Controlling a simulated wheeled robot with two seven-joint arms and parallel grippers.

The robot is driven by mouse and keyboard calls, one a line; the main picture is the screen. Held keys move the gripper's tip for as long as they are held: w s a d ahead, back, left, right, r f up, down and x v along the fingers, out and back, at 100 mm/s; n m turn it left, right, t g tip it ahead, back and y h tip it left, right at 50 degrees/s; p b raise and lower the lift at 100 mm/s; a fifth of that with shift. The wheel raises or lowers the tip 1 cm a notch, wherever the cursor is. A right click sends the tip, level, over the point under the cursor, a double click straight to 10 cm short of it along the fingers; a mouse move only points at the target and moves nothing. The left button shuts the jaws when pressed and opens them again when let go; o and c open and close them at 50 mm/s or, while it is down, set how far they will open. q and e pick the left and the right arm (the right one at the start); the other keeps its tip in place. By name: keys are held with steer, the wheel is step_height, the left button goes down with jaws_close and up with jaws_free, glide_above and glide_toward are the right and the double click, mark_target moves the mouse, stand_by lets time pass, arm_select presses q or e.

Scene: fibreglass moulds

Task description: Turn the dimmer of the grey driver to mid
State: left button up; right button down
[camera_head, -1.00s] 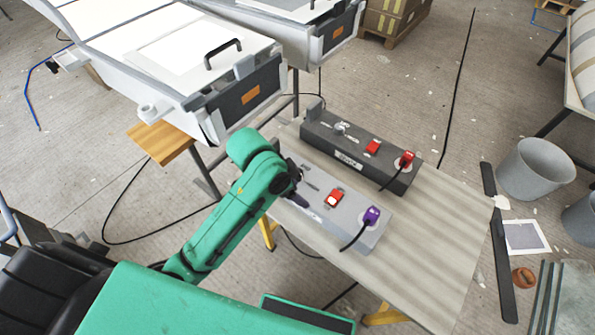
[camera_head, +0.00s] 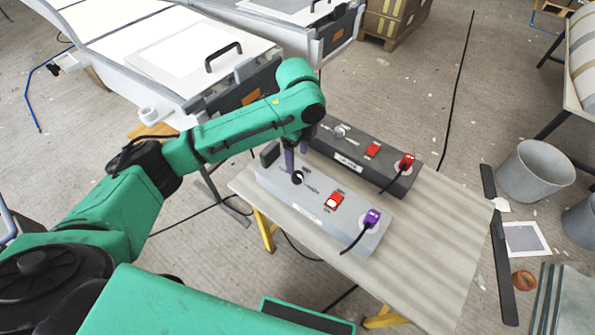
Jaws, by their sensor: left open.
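The grey driver (camera_head: 318,210) is a light grey box lying along the front of the table. Its dimmer (camera_head: 298,179) is a round black knob with a pale mark, on the left part of the top face. A red switch (camera_head: 334,200) and a purple plug (camera_head: 371,217) with a black cable sit to its right. My left gripper (camera_head: 296,162) points down just behind the dimmer, open, with its purple-grey fingers apart. One fingertip overlaps the knob's far side in the picture; I cannot tell whether it touches. My right gripper is not in view.
A dark driver (camera_head: 350,165) with its own knob, red switch and red plug stands close behind on the table (camera_head: 430,235). White moulds (camera_head: 165,55) stand at the back left. The table's right part is clear. A grey bucket (camera_head: 535,170) stands on the floor.

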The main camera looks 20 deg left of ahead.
mark_target(298, 174)
arm_select(q)
step_height(298, 174, down, 8)
steer(key=shift+r, duration=0.1)
jaws_close()
steer(key=shift+r, duration=0.1)
steer(key=shift+r+n+p, duration=0.15)
steer(key=shift+n+p, duration=0.45)
steer(key=shift+p, duration=0.45)
steer(key=n+p, duration=0.6)
steer(key=p, duration=0.1)
steer(key=shift+n+p, duration=0.3)
steer(key=n+p, duration=0.3)
steer(key=n, duration=0.2)
steer(key=shift+d+n+p, duration=0.1)
steer(key=shift+n+p, duration=0.2)
steer(key=shift+p, duration=0.05)
steer(key=shift+w+n+p, duration=0.1)
steer(key=shift+n+p, duration=0.85)
steer(key=shift+n, duration=1.25)
steer(key=shift+f, duration=0.2)
